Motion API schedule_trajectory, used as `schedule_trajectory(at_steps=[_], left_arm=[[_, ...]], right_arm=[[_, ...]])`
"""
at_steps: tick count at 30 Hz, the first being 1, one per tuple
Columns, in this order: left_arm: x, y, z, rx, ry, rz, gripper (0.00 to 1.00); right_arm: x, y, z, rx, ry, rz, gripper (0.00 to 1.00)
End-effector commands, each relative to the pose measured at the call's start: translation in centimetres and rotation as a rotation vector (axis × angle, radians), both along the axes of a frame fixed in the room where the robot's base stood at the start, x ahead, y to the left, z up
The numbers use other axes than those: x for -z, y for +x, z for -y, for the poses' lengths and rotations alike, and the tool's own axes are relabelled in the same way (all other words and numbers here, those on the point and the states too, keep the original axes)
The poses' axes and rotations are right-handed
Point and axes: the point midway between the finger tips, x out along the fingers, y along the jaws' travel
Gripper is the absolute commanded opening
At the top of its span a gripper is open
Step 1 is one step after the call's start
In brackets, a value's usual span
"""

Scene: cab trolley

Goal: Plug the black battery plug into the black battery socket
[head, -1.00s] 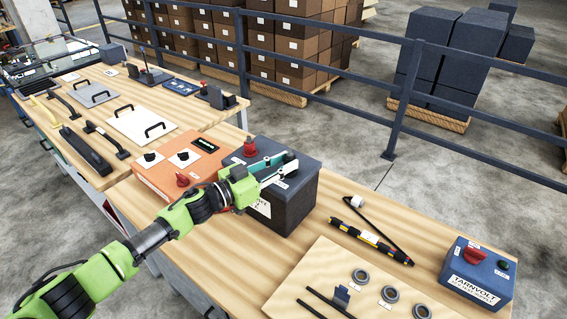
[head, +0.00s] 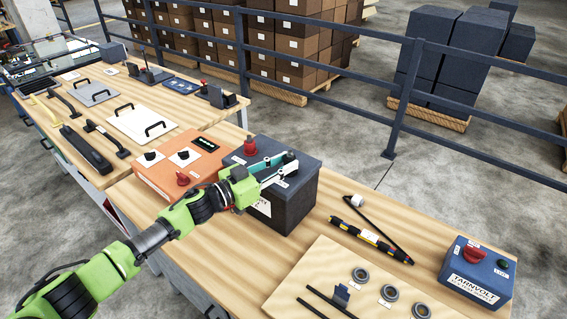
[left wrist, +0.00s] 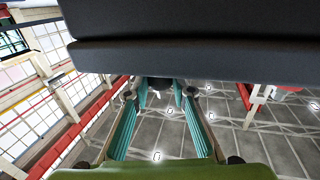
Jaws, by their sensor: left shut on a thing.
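The battery (head: 292,210) is a dark grey box with a lid, standing near the back edge of the bench. A red knob-like fitting (head: 250,146) is on its lid at the left. My left gripper (head: 280,168) has its teal fingers over the right part of the lid. It is shut on a small black piece (head: 290,156), which looks like the black plug. In the left wrist view a dark piece (left wrist: 158,83) shows between the fingertips, under the dark battery edge (left wrist: 190,60). The black socket cannot be made out apart from the plug, so I cannot tell whether they are joined.
An orange box (head: 165,172) with knobs stands just left of the battery. A wooden board (head: 325,270) with rings is in front. Bare bench top separates them.

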Motion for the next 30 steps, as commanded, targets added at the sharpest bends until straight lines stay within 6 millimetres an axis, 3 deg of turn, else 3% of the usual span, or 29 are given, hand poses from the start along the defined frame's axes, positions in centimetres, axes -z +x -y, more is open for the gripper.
schedule_trajectory(at_steps=[22, 23, 25, 30], left_arm=[[1.5, 0.0, 0.0, 0.001, -0.001, 0.0, 0.0], [1.5, 0.0, 0.0, 0.001, -0.001, 0.0, 0.25], [1.4, 0.0, 0.0, 0.0, -0.001, 0.001, 0.42], [1.5, 0.0, 0.0, 0.0, -0.001, 0.001, 0.42]], right_arm=[[0.9, 0.0, -0.2, 0.0, 0.002, 0.0, 0.54], [0.9, 0.0, -0.2, 0.0, 0.002, 0.0, 0.54], [0.9, 0.0, -0.2, 0.0, 0.003, -0.001, 0.54], [0.9, 0.0, -0.2, 0.0, 0.003, -0.001, 0.54]])
